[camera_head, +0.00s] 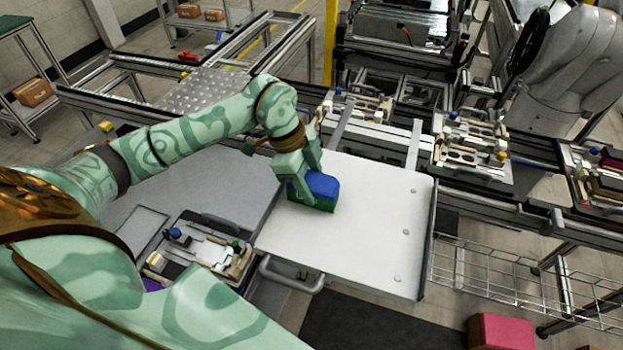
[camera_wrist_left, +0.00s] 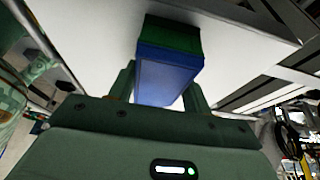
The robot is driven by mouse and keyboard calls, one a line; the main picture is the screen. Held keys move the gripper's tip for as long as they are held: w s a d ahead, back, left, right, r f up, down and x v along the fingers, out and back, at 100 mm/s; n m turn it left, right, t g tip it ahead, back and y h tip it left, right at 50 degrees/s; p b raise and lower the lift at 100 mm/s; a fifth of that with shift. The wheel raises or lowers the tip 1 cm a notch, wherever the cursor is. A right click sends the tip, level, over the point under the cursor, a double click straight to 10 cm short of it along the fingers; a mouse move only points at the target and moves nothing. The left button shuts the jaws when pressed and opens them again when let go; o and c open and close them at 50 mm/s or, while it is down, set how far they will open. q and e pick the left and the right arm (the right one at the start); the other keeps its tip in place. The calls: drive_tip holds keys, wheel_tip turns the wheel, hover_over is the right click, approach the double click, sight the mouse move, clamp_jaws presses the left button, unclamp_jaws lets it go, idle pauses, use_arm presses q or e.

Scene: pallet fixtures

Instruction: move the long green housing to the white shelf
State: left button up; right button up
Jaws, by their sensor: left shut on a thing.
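The long green housing (camera_head: 326,207) shows as a block with a green lower part and a blue upper part. It stands at the left side of the white shelf (camera_head: 375,235), and I cannot tell whether its base touches the surface. My left gripper (camera_head: 306,182) points down and is shut on the block, with a finger on each side of the blue part. In the left wrist view the blue part (camera_wrist_left: 166,72) is between the fingers and the green end (camera_wrist_left: 172,34) is farther off, against the white surface. My right gripper is not in view.
Most of the white shelf right of the block is clear. A pallet fixture (camera_head: 200,248) lies at the lower left. Other fixtures (camera_head: 472,145) stand on rails behind and to the right. A wire rack (camera_head: 500,280) and a red box (camera_head: 500,331) are low at right.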

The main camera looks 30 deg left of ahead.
use_arm(q)
drive_tip(key=shift+f, duration=0.1)
drive_tip(key=o, duration=1.1)
drive_tip(key=shift+c, duration=0.2)
drive_tip(key=b+v, duration=0.1)
drive_tip(key=v, duration=1.1)
